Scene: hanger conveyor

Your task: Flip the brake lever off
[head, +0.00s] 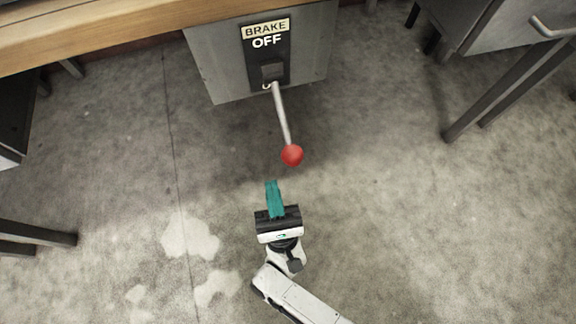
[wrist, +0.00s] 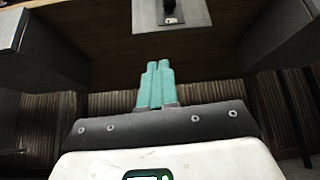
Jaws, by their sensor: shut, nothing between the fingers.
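The brake lever (head: 282,115) is a silver rod with a red ball knob (head: 292,155). It comes out of a black pivot on a dark plate (head: 284,53) marked "BRAKE" and "OFF", on a grey metal box (head: 219,68). In the head view the rod points down and slightly right, away from the "OFF" mark. Lettering below the pivot is mostly hidden. My gripper (head: 271,183), with teal fingers, is shut and empty, just below and left of the knob in the head view, apart from it. In the wrist view the shut fingers (wrist: 157,67) point toward the box (wrist: 198,14); the red knob does not show.
A wooden table edge (head: 130,27) runs above the box in the head view. A grey metal cabinet or table with dark legs (head: 505,90) stands at the upper right. Dark furniture legs (head: 38,234) show at the left. The concrete floor around my gripper is clear.

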